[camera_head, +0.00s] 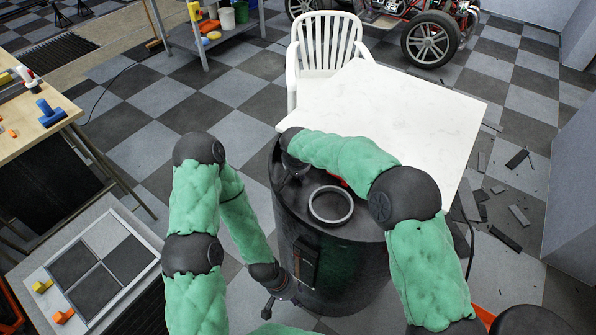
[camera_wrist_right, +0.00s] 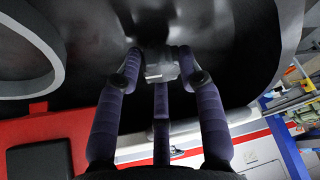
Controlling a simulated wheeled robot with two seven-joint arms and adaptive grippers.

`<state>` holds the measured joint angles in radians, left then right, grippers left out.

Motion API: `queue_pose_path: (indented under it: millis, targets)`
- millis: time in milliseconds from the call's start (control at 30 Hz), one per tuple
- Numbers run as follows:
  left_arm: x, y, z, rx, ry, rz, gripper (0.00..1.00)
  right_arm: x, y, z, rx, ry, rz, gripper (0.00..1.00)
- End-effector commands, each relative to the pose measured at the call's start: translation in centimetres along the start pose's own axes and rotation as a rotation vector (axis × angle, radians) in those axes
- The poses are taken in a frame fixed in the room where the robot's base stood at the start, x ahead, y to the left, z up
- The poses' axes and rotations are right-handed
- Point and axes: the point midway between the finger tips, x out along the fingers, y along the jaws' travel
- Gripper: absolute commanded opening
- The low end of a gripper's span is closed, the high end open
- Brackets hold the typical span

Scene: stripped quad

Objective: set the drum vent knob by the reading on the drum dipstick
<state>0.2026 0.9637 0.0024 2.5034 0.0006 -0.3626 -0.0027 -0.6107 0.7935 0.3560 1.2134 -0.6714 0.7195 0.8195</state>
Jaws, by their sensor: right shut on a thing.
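The black drum (camera_head: 345,265) stands in the middle of the head view, with a grey ring (camera_head: 331,222) on its top. My right arm reaches across the drum top. Its gripper (camera_head: 290,178) is at the top's left side, mostly hidden behind drum and arm. In the right wrist view that gripper (camera_wrist_right: 160,72) is shut on a small grey metal piece (camera_wrist_right: 154,72); I cannot tell whether it is the vent knob or part of the dipstick. No reading is legible. My left gripper (camera_head: 284,300) is low beside the drum's front left, empty, its fingers apart.
A dark upright panel (camera_head: 304,262) is on the drum's front. A white table (camera_head: 400,115) and a white chair (camera_head: 325,45) stand behind. A workbench (camera_head: 30,130) is at left, above a tray with checkered tiles (camera_head: 75,265). Dark debris lies on the floor at right.

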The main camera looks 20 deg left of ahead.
Motion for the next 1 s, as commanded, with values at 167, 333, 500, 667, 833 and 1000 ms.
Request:
queue_pose_path:
  millis: [167, 333, 500, 667, 833, 1000]
  targets:
    - [0.0, 0.0, 0.0, 0.0, 0.0, 0.0, 0.4, -0.7, -0.4, -1.0, 0.004, 0.025, -0.014, 0.41]
    - [0.0, 0.0, 0.0, 0.0, 0.0, 0.0, 0.4, -0.6, -0.3, -0.9, 0.003, 0.023, -0.013, 0.58]
    - [0.0, 0.0, 0.0, 0.0, 0.0, 0.0, 0.4, -0.5, -0.2, -0.8, 0.003, 0.02, -0.01, 0.58]
    - [0.0, 0.0, 0.0, 0.0, 0.0, 0.0, 0.4, -0.4, -0.1, -0.7, 0.002, 0.017, -0.008, 0.58]
    - [-0.6, 0.2, 0.0, 0.0, 0.0, 0.0, 0.4, -0.4, 0.1, -0.6, -0.018, 0.012, -0.014, 0.58]
    - [-2.2, 0.8, 0.1, 0.0, 0.0, 0.0, 0.4, -0.5, 0.2, -0.6, -0.085, 0.009, -0.04, 0.58]
